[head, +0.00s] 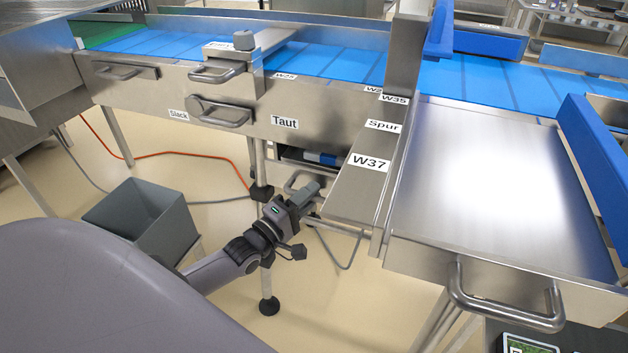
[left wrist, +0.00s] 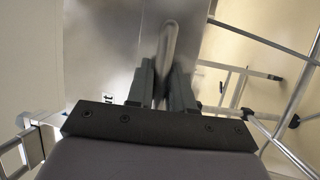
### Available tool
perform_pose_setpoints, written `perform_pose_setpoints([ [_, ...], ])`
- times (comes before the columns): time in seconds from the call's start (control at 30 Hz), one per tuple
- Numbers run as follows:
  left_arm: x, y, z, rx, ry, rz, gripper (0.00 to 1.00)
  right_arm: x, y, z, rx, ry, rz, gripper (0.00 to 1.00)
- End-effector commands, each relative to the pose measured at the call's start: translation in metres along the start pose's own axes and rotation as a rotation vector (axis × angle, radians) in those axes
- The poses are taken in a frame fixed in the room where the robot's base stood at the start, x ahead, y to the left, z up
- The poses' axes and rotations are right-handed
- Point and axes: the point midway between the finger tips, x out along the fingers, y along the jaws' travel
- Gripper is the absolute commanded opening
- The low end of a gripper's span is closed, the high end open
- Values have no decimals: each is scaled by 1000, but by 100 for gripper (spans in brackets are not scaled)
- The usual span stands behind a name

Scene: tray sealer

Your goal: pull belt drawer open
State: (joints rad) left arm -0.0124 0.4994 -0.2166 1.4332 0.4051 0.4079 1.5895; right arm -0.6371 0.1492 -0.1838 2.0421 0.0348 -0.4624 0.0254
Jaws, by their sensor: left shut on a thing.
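The belt drawer (head: 300,172) is a metal drawer low under the conveyor, below the "Taut" label. A blue and pale item (head: 322,158) shows in the dark gap at its top; how far out the drawer stands is hard to tell. Its bar handle (head: 290,183) is partly hidden by my left gripper (head: 308,192). In the left wrist view, the handle (left wrist: 169,48) runs between the two dark fingers of my left gripper (left wrist: 164,85), which is shut on it. The metal drawer front (left wrist: 100,45) lies behind. My right gripper is not in view.
A grey bin (head: 145,215) stands on the floor at left. A W37 metal ledge (head: 355,185) overhangs just right of the gripper. A large drawer-like tray (head: 490,180) with a handle (head: 505,310) is at right. A table leg and foot (head: 268,305) stand close to my left arm.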

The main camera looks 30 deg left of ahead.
Motion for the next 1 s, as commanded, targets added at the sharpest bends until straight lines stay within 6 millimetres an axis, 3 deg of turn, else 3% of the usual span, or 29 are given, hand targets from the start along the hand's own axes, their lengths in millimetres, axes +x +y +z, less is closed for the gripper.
perform_pose_setpoints([
  [0.03,-12,7,5,-4,-1,-7,0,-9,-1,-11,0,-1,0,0],
  [0.2,-52,15,21,-5,0,-9,0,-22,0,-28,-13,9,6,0],
  [0.6,-148,33,61,-2,1,-6,0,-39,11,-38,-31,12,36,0],
  [0.8,-182,38,74,-1,1,-3,0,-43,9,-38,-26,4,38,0],
  [1.0,-201,42,83,0,0,-1,0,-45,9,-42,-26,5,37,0],
])
